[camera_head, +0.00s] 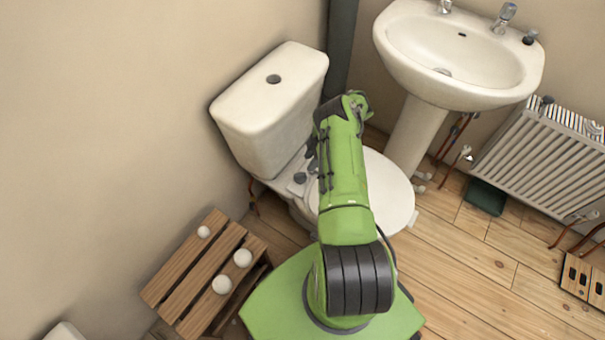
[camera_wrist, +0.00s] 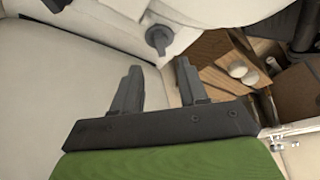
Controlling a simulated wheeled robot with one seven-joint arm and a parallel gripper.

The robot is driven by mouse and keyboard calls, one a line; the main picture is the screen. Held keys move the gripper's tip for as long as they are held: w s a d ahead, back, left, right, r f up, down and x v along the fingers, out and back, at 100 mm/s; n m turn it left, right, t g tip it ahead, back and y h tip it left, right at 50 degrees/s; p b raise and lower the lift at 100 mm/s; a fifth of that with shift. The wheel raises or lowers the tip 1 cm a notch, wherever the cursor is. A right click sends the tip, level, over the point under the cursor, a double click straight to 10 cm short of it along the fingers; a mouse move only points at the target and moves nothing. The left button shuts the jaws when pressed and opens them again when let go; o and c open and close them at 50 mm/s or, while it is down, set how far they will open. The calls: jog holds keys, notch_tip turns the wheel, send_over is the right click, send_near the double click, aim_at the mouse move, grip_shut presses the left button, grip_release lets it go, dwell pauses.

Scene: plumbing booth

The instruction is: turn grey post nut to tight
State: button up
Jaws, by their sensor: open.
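A dark grey nut with a wing-like lug (camera_wrist: 158,38) sits on a white part of the toilet in the wrist view. It is just beyond my open gripper (camera_wrist: 158,68), whose two fingers are spread and point towards it. Nothing shows between the fingers, and they appear apart from the nut. In the head view a small grey nut (camera_head: 300,178) shows on the rear of the white toilet (camera_head: 268,110), left of my green arm. My gripper (camera_head: 312,152) is only partly visible there, dark and mostly hidden by the arm.
The toilet tank and seat crowd my gripper closely. A wooden slatted crate (camera_head: 190,275) with white round pieces stands at lower left. A pedestal sink (camera_head: 415,135) and a radiator (camera_head: 540,150) are on the right. A dark pipe (camera_head: 340,45) runs up behind the toilet.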

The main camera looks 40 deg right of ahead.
aim_at(301, 175)
jog(key=b+x, duration=0.2)
jog(key=x, duration=0.6)
jog(key=shift+f, duration=0.1)
jog(key=shift+s, duration=0.15)
grip_shut()
